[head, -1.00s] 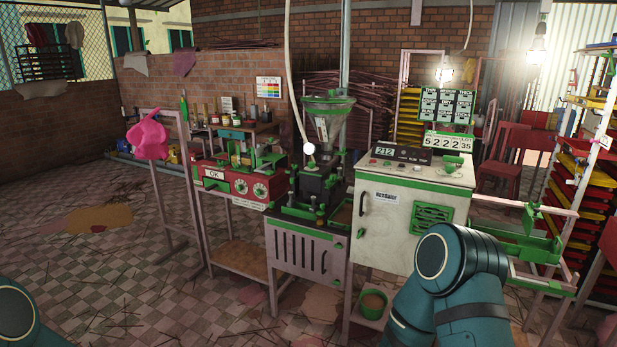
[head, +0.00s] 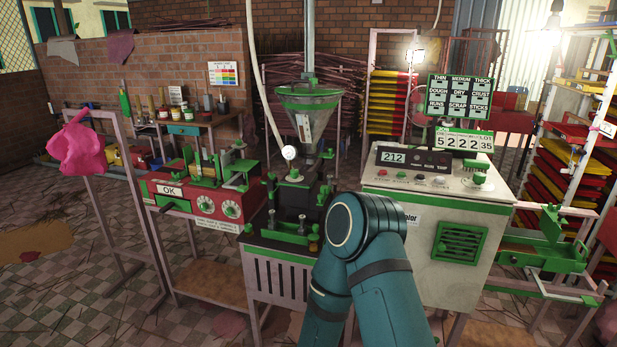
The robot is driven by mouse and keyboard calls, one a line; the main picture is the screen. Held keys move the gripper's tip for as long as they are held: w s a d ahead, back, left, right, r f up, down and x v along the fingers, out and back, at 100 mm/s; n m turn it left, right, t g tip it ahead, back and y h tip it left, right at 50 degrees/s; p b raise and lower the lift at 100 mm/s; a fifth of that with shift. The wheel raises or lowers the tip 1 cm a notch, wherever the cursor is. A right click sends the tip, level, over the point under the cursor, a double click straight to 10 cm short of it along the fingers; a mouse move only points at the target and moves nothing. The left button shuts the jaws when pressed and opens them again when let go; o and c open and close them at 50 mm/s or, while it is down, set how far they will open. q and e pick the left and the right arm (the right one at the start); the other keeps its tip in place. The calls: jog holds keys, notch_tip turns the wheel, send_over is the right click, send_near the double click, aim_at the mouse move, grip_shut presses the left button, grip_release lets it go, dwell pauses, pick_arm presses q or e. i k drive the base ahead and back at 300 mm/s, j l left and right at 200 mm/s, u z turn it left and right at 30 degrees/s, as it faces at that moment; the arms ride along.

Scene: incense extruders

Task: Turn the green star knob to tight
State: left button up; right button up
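The extruder (head: 301,193) is a dark machine with a green-rimmed hopper (head: 310,110), standing on a grey slatted stand. Several small green fittings show on it, including one (head: 271,219) at its front left. A rounded green knob (head: 480,178) sits on top of the white control cabinet (head: 425,250). All are too small for me to tell which is the star knob or how tight it is. My teal arm covers the extruder's lower right and part of the cabinet's left side. Neither of my grippers shows.
A red box with dials and an "OK" plate (head: 170,190) stands on a table left of the extruder. A pink cloth (head: 77,145) hangs on a rack further left. A green-and-pink bench (head: 545,250) is right of the cabinet. Tiled floor is open at lower left.

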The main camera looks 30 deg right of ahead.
aim_at(325, 190)
jog(key=i+z, duration=0.15)
jog(key=i, duration=0.5)
jog(key=i+j+z, duration=0.15)
jog(key=i, duration=0.5)
